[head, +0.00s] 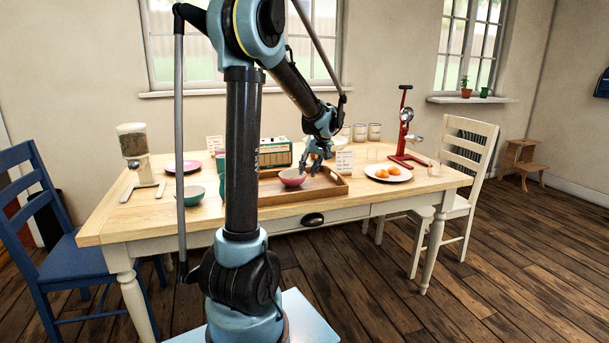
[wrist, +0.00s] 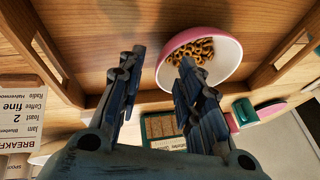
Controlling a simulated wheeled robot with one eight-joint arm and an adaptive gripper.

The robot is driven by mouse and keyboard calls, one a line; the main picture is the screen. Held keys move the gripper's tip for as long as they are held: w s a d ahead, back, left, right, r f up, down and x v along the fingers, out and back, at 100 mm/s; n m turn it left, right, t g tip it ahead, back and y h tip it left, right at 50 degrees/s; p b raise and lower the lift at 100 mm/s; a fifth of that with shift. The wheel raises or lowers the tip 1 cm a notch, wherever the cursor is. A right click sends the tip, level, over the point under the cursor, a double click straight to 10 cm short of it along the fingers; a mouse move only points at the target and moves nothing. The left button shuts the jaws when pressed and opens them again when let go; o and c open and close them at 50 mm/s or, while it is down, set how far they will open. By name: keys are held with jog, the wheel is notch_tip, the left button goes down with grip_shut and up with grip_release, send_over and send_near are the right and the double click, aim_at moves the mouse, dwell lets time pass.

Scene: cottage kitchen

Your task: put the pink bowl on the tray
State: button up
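The pink bowl (head: 292,178), white inside, appears to sit upright within the wooden tray (head: 333,191). In the wrist view the bowl (wrist: 229,67) holds brown cereal rings, and the tray's wooden floor (wrist: 125,25) shows beside it. My gripper (head: 316,168) is just above the bowl's right side, over the tray. In the wrist view my gripper (wrist: 160,65) has its fingers apart with nothing clamped between them. One finger overlaps the bowl's near rim in the picture; I cannot tell whether it touches.
A plate with orange fruit (head: 388,173) and a red stand (head: 405,135) are right of the tray. A green radio (head: 275,152) and a menu card (head: 344,162) stand behind it.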

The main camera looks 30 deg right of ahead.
jog(key=a+v, duration=0.1)
jog(key=v, duration=0.8)
jog(key=shift+d+r, duration=0.2)
jog(key=shift+d, duration=0.2)
jog(key=s+a+f+n+g, duration=0.1)
jog(key=s+a+f, duration=0.1)
jog(key=a, duration=1.3)
jog(key=s+a+f+n+g, duration=0.1)
jog(key=s+a+f, duration=0.1)
jog(key=a, duration=1.4)
jog(key=s+a+f+n+g+h, duration=0.1)
jog(key=s+a+f+n, duration=0.1)
jog(key=s+a+f, duration=1.1)
jog(key=s, duration=0.2)
jog(key=shift+s+a+f+n, duration=0.15)
jog(key=shift+s+a+n, duration=0.15)
jog(key=shift+a+n, duration=0.1)
jog(key=shift+d, duration=0.1)
